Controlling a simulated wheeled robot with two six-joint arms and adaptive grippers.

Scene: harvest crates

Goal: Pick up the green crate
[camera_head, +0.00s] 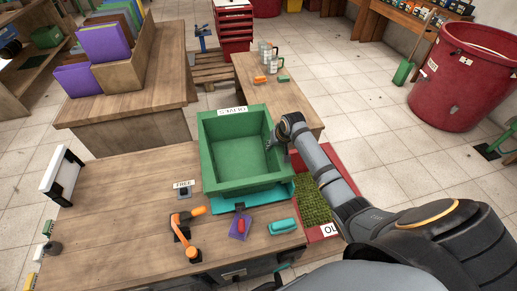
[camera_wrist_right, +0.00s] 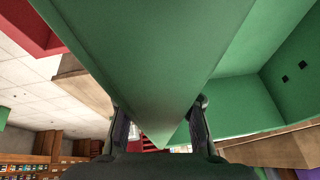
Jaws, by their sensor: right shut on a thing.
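The green crate (camera_head: 222,186) stands upright and looks empty inside, with an "OLIVES" label on its far rim. It is at the middle of the head view, over the far right part of the wooden table. My right gripper (camera_head: 282,146) is at the crate's right wall. In the right wrist view the fingers of the right gripper (camera_wrist_right: 160,112) straddle the green crate's wall (camera_wrist_right: 150,60), one on each side, shut on it. I cannot tell whether the crate rests on the teal piece under it. My left gripper is not in view.
A teal tray-like piece (camera_head: 282,196) shows under the crate. Near it lie an orange tool (camera_head: 183,235), a purple item (camera_head: 240,226) and a teal brush-like item (camera_head: 282,226). The table's left part is mostly clear.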

